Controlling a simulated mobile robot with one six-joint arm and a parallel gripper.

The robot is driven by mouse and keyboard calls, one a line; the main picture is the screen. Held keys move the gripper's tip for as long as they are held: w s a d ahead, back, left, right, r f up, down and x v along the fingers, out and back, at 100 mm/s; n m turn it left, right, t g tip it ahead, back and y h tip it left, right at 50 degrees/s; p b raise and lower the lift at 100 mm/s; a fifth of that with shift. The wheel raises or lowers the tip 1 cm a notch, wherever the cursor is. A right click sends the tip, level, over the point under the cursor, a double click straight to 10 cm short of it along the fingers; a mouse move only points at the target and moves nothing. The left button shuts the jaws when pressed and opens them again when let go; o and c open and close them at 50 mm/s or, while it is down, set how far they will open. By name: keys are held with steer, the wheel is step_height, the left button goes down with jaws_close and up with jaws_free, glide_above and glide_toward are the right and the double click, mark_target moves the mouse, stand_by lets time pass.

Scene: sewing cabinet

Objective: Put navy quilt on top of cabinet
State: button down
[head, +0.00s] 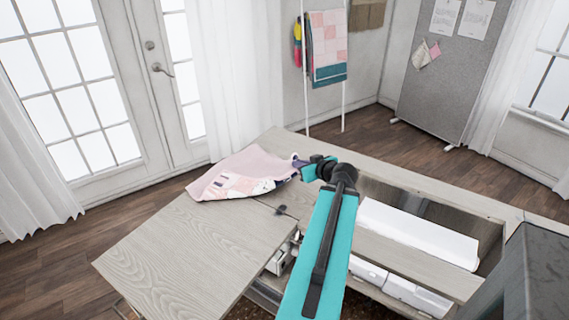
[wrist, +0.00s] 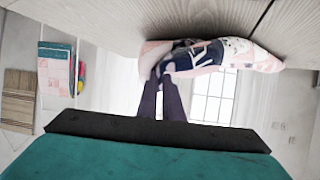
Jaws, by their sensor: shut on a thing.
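The quilt (head: 238,172) lies spread and partly folded on the cabinet's pale wood top, with a pale pink upper face and patchwork with dark navy patches along its near edge. The cabinet (head: 190,262) has a leaf at the left, on which part of the quilt rests. My gripper (head: 299,168) is at the quilt's right corner, low over the top. The wrist view is upside down; there my gripper (wrist: 167,76) is shut on a navy and white part of the quilt (wrist: 230,54). The fingertips are partly hidden by the cloth.
An open well in the cabinet holds a long white object (head: 418,232) and white boxes (head: 400,287). A rack with a pink patchwork quilt (head: 328,45) stands behind. A grey board (head: 440,75) is at the back right. The leaf's front is clear.

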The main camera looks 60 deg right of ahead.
steer(key=shift+d, duration=0.15)
steer(key=shift+w+d+f+p, duration=0.85)
steer(key=shift+w+d+p, duration=0.4)
steer(key=shift+d, duration=0.95)
steer(key=shift+w+d+f+p, duration=0.9)
steer(key=shift+w+d, duration=0.65)
steer(key=shift+d, duration=0.6)
steer(key=shift+w+d+f+p, duration=0.75)
steer(key=shift+w+d+p, duration=0.55)
steer(key=shift+d, duration=0.9)
steer(key=shift+w, duration=0.1)
steer(key=c, duration=1.2)
jaws_free()
